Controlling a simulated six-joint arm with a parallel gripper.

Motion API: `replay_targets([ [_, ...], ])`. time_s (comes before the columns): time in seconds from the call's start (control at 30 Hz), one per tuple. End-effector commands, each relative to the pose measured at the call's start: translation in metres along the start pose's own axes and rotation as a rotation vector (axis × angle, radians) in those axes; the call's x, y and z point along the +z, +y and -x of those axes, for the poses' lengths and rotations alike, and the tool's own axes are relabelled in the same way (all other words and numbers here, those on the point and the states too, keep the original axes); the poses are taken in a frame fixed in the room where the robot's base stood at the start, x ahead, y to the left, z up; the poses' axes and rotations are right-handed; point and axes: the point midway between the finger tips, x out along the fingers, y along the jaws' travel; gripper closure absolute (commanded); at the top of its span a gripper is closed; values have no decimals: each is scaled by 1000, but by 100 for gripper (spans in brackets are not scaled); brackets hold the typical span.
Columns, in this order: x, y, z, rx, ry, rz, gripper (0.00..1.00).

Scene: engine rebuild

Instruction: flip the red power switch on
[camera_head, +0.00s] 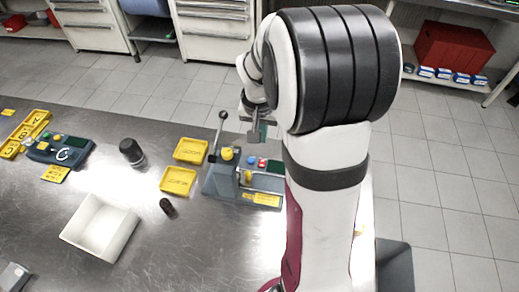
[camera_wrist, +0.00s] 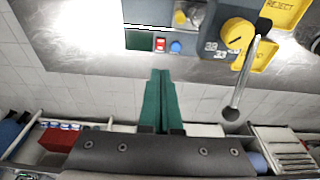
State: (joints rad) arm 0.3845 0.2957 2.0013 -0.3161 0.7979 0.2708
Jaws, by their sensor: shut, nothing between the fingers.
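The red power switch (camera_wrist: 160,44) is a small red rocker on the grey machine panel, beside a round blue button (camera_wrist: 176,46) and a dark green display (camera_wrist: 139,40). The red switch also shows in the head view (camera_head: 262,163), small, on the machine right of the yellow knob (camera_head: 227,153). My gripper (camera_wrist: 161,72) has its green fingers together, with nothing between them. In the wrist view the fingertips point towards the red switch and stand apart from it. In the head view my gripper (camera_head: 257,138) hangs above the back edge of the machine.
A lever with a ball end (camera_wrist: 231,113) sticks out beside the yellow knob (camera_wrist: 237,34). Yellow trays (camera_head: 178,181), a dark cylinder (camera_head: 131,151), a small brown part (camera_head: 167,207) and a white bin (camera_head: 82,240) lie left of the machine on the metal table.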

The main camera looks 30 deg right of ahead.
Motion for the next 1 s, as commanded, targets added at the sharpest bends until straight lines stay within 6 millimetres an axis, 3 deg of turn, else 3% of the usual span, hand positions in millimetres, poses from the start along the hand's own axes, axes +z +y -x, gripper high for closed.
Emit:
replay_targets([
  [0.3,2,0,-70,2,-6,0,100],
  [0.5,1,0,-104,0,-3,-1,100],
  [0.7,1,0,-118,-1,-2,-1,100],
  [1.0,0,0,-119,-1,-1,-1,100],
])
